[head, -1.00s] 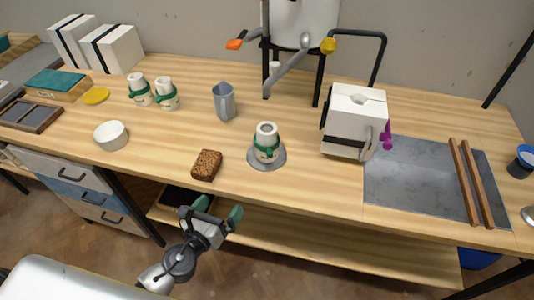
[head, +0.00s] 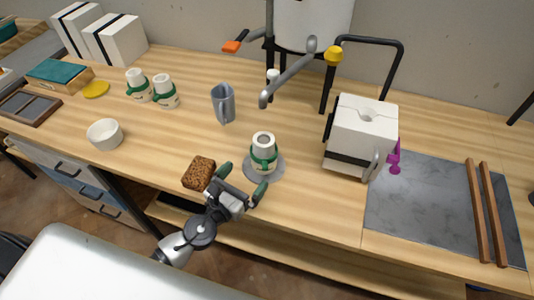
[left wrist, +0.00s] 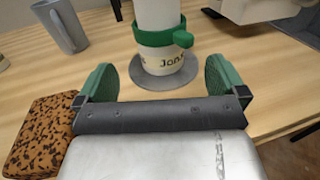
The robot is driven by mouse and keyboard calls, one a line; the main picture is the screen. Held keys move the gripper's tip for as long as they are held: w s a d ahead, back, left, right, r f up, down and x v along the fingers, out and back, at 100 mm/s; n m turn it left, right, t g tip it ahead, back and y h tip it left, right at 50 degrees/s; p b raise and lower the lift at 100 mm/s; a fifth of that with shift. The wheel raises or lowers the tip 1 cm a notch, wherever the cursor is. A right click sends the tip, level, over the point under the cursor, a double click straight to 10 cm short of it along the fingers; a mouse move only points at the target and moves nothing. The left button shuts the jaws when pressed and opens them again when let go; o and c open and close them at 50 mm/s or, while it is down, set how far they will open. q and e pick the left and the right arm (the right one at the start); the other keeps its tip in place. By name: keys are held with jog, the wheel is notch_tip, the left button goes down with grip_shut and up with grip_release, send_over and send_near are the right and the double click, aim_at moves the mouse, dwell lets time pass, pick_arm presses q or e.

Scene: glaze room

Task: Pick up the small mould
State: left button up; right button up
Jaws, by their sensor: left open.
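A small white mould (head: 263,153) with a green band stands upright on a round grey disc (head: 250,172) near the table's front edge. In the left wrist view the mould (left wrist: 158,48) is straight ahead, with lettering below its green band and a green knob; its top is cut off. My left gripper (head: 242,180) is open and empty, just in front of the disc. Its green fingertips (left wrist: 162,80) point at the mould, one to each side in the picture, and the mould stands beyond them. My right gripper is not in view.
A brown speckled sponge-like block (head: 199,173) lies close to my left gripper's left finger. A grey jug (head: 223,103) stands behind. Two similar green-banded white pieces (head: 165,91) stand further left. A big white strapped block (head: 362,132) stands right.

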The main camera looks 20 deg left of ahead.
aim_at(256, 163)
pick_arm(q)
jog(key=x, duration=0.2)
jog(key=shift+w+r, duration=0.15)
jog(key=shift+w, duration=0.2)
jog(key=p+x, duration=0.1)
jog(key=x, duration=0.3)
jog(key=shift+w+d, duration=0.1)
jog(key=shift+w, duration=0.05)
jog(key=shift+w+d, duration=0.15)
jog(key=shift+w, duration=0.25)
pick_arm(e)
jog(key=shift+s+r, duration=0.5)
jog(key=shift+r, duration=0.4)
pick_arm(q)
jog(key=shift+s, duration=0.1)
jog(key=shift+c, duration=0.2)
jog(key=c, duration=1)
